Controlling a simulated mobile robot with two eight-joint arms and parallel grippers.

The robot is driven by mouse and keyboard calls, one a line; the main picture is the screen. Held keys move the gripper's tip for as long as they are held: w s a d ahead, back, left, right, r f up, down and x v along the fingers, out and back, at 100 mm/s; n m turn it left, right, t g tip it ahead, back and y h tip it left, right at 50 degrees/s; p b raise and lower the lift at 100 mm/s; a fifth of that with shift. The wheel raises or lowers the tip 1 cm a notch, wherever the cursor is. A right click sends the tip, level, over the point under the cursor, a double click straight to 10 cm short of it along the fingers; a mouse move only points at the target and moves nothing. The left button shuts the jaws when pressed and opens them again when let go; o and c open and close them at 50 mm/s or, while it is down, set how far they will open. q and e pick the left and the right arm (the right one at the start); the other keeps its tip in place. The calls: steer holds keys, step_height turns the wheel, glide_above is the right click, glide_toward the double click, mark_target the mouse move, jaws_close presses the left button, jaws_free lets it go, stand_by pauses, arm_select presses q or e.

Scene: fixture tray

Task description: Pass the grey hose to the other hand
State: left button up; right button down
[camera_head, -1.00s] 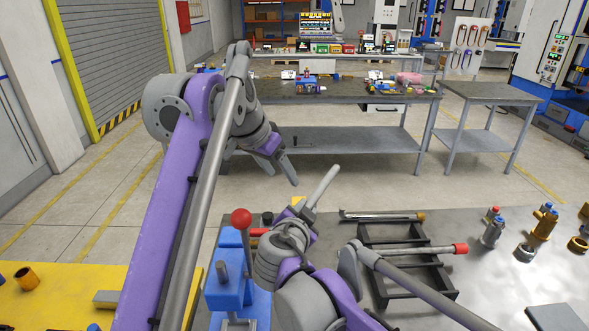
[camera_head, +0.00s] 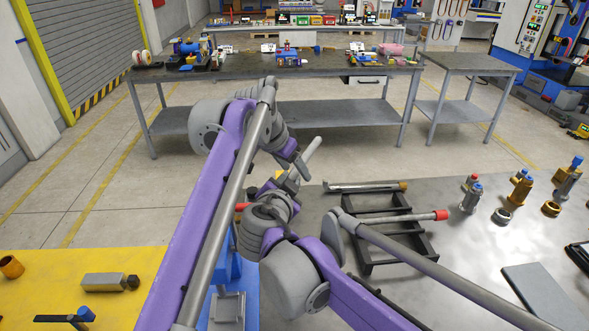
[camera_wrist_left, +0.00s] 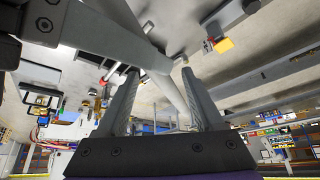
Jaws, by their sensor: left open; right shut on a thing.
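The grey hose (camera_head: 312,150) is a light grey tube slanting up and right from my right gripper (camera_head: 287,184). That gripper is shut on the hose's lower part, above the near table; its jaws are partly hidden by its own wrist. My left gripper (camera_head: 299,167) is open at the hose's upper part, just above the right gripper. In the left wrist view, the hose (camera_wrist_left: 158,62) runs slantwise between the two spread fingers of the left gripper (camera_wrist_left: 159,74). I cannot tell whether either finger touches it.
Several metal fittings stand at the right. A blue fixture (camera_head: 225,272) is partly behind my left arm. A yellow surface (camera_head: 60,262) is at the left.

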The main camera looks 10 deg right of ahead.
arm_select(q)
steer(key=shift+w+d+f, duration=0.15)
steer(key=shift+f, duration=0.15)
steer(key=shift+c, duration=0.3)
jaws_close()
arm_select(e)
steer(key=c, duration=0.6)
jaws_free()
steer(key=shift+s, duration=0.1)
